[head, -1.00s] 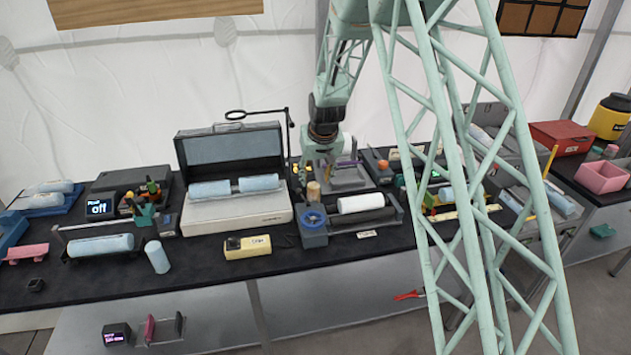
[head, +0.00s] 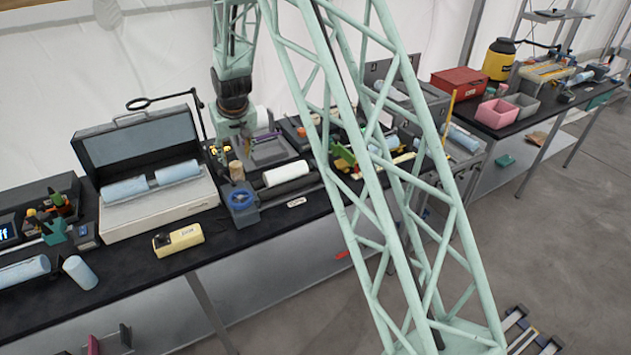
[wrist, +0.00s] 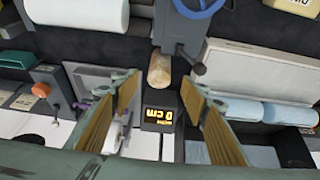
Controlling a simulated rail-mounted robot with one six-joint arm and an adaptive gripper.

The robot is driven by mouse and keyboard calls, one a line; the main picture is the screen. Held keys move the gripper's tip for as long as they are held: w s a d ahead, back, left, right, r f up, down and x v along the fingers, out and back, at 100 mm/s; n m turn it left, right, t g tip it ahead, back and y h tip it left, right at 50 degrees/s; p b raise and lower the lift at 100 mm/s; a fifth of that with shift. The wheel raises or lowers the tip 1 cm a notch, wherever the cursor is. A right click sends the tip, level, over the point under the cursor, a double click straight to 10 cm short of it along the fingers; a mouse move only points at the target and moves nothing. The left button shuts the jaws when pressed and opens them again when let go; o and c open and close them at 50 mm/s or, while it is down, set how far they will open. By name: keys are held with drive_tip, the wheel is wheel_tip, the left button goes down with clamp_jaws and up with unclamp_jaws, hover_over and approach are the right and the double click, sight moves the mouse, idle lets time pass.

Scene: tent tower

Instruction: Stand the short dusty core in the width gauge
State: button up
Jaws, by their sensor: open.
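A short tan, mottled core (wrist: 159,70) shows between and just beyond my fingertips in the wrist view. In the head view this core (head: 237,170) stands upright below my gripper (head: 236,146), beside the blue handwheel. My gripper (wrist: 158,88) is open, one finger on each side of the core's line, with nothing held. A dark block with a lit yellow display (wrist: 160,115), apparently reading 0 cm upside down, sits next to the core and looks like the width gauge. I cannot tell whether the core touches it.
The blue handwheel (head: 242,197) and a white roll (head: 286,173) are close by. An open grey case (head: 155,200) with blue rolls stands to the left. A yellow device (head: 178,240) lies at the front. The bench is crowded around my gripper.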

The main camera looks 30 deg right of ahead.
drive_tip(key=s+d+r, duration=0.1)
drive_tip(key=s+r, duration=2.7)
drive_tip(key=s, duration=0.2)
drive_tip(key=s+r, duration=0.2)
drive_tip(key=s, duration=1.5)
drive_tip(key=s+r, duration=0.1)
drive_tip(key=s, duration=1.6)
drive_tip(key=shift+s+d+r+g, duration=0.15)
drive_tip(key=shift+d+r+g, duration=0.15)
drive_tip(key=shift+r, duration=0.1)
drive_tip(key=shift+s, duration=0.1)
drive_tip(key=shift+o, duration=0.5)
